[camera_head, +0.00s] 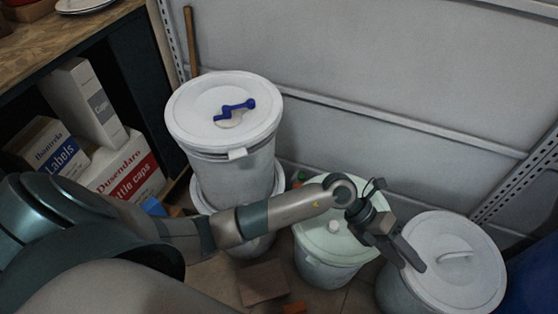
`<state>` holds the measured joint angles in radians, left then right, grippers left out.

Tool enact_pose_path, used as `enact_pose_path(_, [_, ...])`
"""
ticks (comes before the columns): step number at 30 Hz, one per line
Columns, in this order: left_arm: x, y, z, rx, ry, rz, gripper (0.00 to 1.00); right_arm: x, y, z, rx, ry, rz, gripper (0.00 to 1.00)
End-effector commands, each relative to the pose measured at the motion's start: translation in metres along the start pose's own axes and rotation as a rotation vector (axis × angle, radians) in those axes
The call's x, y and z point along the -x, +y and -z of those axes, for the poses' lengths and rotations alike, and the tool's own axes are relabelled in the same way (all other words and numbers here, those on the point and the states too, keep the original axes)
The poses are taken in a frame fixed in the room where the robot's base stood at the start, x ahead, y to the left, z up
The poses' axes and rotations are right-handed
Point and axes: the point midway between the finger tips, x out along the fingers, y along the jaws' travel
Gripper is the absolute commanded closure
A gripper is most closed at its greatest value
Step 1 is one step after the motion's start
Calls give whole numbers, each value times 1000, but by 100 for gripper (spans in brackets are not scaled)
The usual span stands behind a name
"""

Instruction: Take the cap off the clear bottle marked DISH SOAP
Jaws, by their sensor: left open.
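I cannot make out a clear bottle marked DISH SOAP or its cap in the head view. My left arm reaches in from the left across the middle. Nothing shows between the fingers. My right gripper is out of view.
A tall white drum (225,100) with a blue crank (235,109) on its lid stands on another drum. Cartons (122,166) sit under a wooden worktop (62,38) at left. A grey wall is behind. A brown box (262,282) lies on the floor.

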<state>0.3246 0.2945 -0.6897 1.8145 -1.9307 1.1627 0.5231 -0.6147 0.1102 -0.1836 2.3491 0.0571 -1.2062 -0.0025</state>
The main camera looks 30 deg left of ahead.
Motion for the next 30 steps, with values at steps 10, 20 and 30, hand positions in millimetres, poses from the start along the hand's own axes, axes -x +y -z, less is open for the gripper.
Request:
enact_pose_path(10, [76,-120,-34,356,-426,753,56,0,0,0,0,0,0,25])
enact_pose_path(20, [191,-41,-64,975,-924,1103,56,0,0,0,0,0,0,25])
enact_pose_path(30, [207,128,31,1814,-1295,974,56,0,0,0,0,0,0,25])
